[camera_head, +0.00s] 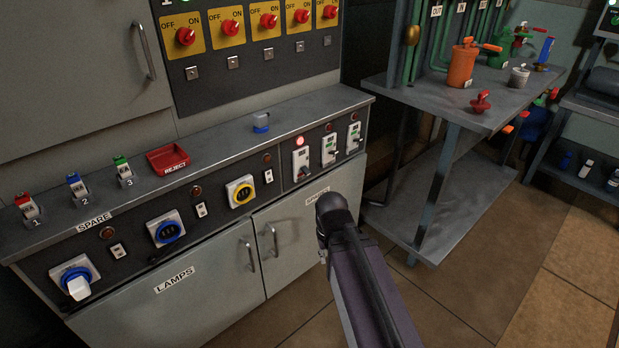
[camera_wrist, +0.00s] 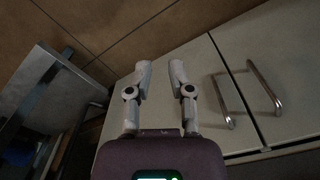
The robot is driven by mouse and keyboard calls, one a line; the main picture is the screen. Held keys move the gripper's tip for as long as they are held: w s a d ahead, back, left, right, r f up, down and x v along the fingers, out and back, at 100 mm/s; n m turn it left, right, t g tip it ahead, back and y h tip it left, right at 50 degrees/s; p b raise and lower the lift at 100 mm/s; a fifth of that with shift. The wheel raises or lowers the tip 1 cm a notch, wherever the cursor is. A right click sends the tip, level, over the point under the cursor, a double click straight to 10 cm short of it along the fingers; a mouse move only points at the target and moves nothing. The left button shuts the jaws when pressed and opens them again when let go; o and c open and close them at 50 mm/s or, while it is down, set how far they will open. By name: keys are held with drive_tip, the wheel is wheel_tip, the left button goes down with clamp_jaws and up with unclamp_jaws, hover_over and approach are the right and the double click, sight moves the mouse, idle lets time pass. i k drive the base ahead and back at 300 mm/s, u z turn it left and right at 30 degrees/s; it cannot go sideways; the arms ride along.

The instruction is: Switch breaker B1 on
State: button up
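Three white breakers sit on the dark front panel right of centre in the head view: a left one (camera_head: 301,161), a middle one (camera_head: 329,150) and a right one (camera_head: 354,138). Their labels are too small to read, so I cannot tell which is B1. The lamp (camera_head: 299,141) above the left breaker glows red; the other two lamps look dark. My gripper (camera_wrist: 161,70) is open and empty in the wrist view, over the cabinet doors and floor. In the head view my arm hides the fingers, below the breakers.
Cabinet door handles (camera_wrist: 264,88) are close right of my fingers. A small grey-blue block (camera_head: 261,122) and a red REJECT tray (camera_head: 169,160) rest on the ledge. A metal shelf (camera_head: 479,108) stands to the right.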

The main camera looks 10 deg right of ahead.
sight(304, 169)
drive_tip(key=z, duration=0.6)
drive_tip(key=k, duration=1.7)
drive_tip(key=u, duration=0.3)
drive_tip(key=i, duration=1)
drive_tip(key=u, duration=0.1)
